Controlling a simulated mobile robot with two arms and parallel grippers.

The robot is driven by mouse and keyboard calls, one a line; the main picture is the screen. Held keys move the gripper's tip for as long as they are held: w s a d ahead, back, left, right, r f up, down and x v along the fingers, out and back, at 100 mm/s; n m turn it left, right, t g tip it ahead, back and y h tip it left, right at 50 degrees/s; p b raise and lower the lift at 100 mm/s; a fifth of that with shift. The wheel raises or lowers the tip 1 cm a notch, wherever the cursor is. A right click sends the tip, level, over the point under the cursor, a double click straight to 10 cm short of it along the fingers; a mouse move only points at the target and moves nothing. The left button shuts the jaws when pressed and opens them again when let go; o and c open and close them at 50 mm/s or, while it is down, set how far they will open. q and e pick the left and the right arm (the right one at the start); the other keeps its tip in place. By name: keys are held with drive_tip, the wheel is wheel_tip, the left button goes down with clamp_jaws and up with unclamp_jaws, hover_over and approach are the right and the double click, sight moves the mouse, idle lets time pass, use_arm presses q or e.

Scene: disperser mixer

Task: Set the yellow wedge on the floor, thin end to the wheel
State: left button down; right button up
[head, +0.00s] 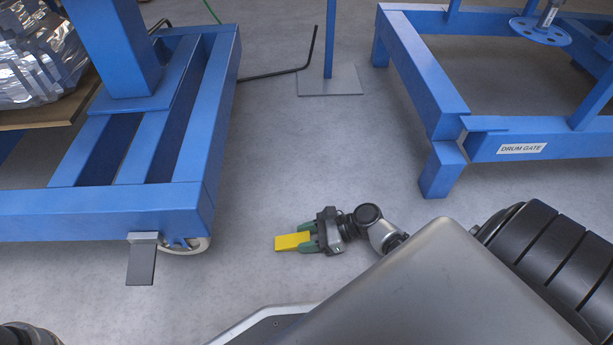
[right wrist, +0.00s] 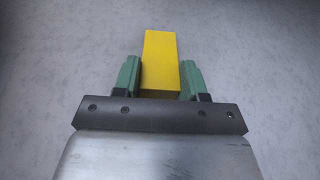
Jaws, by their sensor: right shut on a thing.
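The yellow wedge (head: 291,241) is held between the green fingers of my right gripper (head: 308,239), low over or at the grey floor; I cannot tell if it touches. It points left, toward the wheel (head: 190,245) under the blue frame's front corner, with a clear gap between. In the right wrist view the wedge (right wrist: 160,62) sticks out past the fingers of my right gripper (right wrist: 161,80). Which end is thin is hard to tell. My left gripper is not in view.
The blue wheeled frame (head: 100,214) stands at left, with a dark pedal (head: 141,262) beside the wheel. A blue frame labelled DRUM GATE (head: 522,148) stands at right. A blue post on a grey plate (head: 330,81) and a black bent bar (head: 285,72) are behind.

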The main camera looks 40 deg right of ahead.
drive_tip(key=shift+f, duration=0.1)
drive_tip(key=o, duration=0.9)
